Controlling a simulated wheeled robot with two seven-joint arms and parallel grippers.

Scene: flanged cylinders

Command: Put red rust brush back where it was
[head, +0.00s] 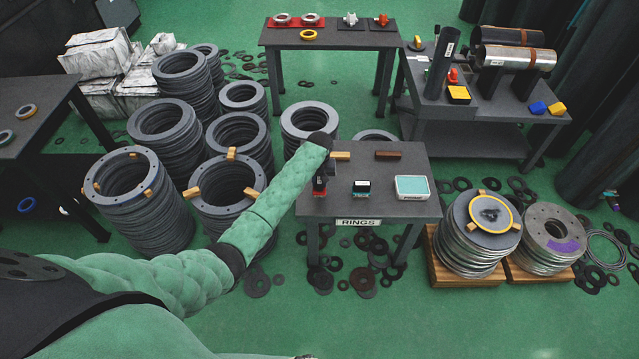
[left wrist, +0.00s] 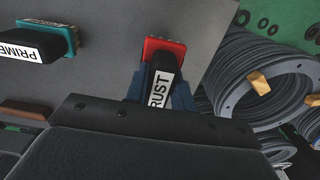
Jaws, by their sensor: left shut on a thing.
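The red rust brush (head: 319,187) is at the left edge of the small table marked RINGS (head: 330,208). In the left wrist view the brush (left wrist: 165,47) shows a red base and a black handle with a white RUST label. My left gripper (left wrist: 159,90) is shut on its handle, a blue finger on each side. In the head view my left forearm hides most of the gripper. I cannot tell whether the brush touches the tabletop.
A teal-based primer brush (head: 361,187) and a teal-and-white box (head: 412,187) stand on the same table. Wooden blocks (head: 387,154) lie toward its back. Ring stacks (head: 231,190) stand close on the left. The table's middle has bare room.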

